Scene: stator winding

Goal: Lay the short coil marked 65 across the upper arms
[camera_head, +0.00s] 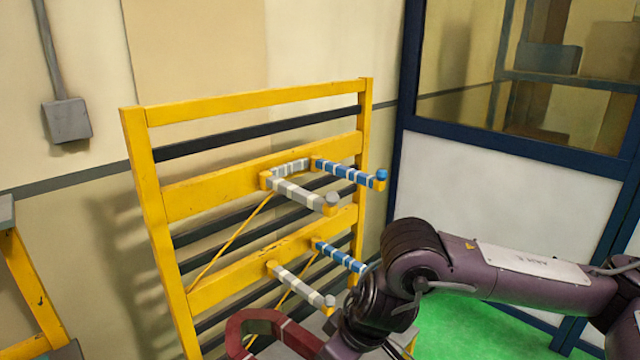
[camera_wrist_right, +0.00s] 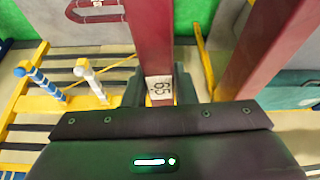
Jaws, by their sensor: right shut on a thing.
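The dark red coil (camera_head: 258,322) shows at the bottom of the head view, below and in front of the rack. In the right wrist view a red bar of the coil (camera_wrist_right: 146,30) carries a white label reading 65 (camera_wrist_right: 159,88). My right gripper (camera_wrist_right: 160,98) is shut on this bar by the label. In the head view my right arm hides its jaws. The upper arms are a grey-and-white arm (camera_head: 298,192) and a blue-and-white arm (camera_head: 345,172), jutting from the yellow rack (camera_head: 225,187). The coil is apart from them. My left gripper is out of view.
Lower arms, one grey-and-white (camera_head: 300,285) and one blue-and-white (camera_head: 338,255), jut out below the upper pair. A pale striped piece (camera_head: 290,167) is at the root of the upper arms. Another yellow frame (camera_head: 30,290) stands at the left. A blue-framed partition (camera_head: 500,180) is at right.

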